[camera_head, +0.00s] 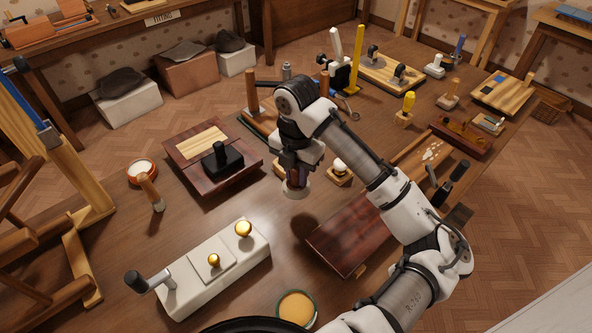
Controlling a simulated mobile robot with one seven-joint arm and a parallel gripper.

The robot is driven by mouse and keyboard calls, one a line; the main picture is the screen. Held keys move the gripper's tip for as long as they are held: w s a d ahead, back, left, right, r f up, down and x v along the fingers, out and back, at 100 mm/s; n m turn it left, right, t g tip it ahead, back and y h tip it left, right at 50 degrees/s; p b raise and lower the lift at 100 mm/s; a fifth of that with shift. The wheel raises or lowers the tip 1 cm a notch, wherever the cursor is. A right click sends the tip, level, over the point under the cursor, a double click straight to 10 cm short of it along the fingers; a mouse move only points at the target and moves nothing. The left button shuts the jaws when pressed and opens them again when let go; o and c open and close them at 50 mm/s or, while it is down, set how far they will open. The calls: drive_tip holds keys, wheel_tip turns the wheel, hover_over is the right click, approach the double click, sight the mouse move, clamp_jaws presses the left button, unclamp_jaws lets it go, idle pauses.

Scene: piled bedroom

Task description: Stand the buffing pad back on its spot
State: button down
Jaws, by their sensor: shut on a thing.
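My gripper (296,172) is over the middle of the workbench, pointing down and shut on the buffing pad (296,190). The pad has a dark reddish body and a pale round underside edge. It hangs upright above the bare wood, with a dark round shadow on the bench below and to the right. The fingers and the top of the pad are partly hidden by the gripper body. I cannot tell which place on the bench is the pad's spot.
A small wooden block with a white knob (340,172) stands close to the right. A dark red panel (345,240) lies at lower right. A white fixture with brass knobs (212,268) is at lower left. A black-handled block (221,160) stands left. Bare bench lies below the pad.

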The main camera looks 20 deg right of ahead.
sight(296, 189)
drive_tip(key=shift+f+b, duration=2.3)
drive_tip(key=shift+f, duration=0.75)
drive_tip(key=shift+f+b, duration=0.65)
drive_tip(key=shift+f, duration=0.35)
drive_tip(key=c, duration=1.1)
unclamp_jaws()
drive_tip(key=shift+r, duration=0.2)
wheel_tip(296, 189, up, 8)
drive_tip(key=p, duration=0.7)
drive_tip(key=shift+f, duration=0.1)
